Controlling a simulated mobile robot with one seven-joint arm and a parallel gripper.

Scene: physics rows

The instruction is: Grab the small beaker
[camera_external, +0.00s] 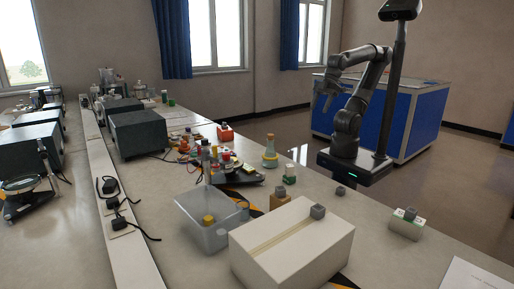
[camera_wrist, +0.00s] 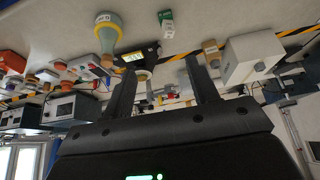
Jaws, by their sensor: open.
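I cannot clearly pick out the small beaker. A small pale round thing (camera_wrist: 143,75) shows between my fingers in the wrist view, too small to name. My gripper (camera_wrist: 163,72) is open with nothing held between its two black fingers.
A large beige box (camera_external: 290,250) and a clear plastic bin (camera_external: 203,232) stand at the front. Small coloured items and dark instruments (camera_external: 138,130) crowd the left.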

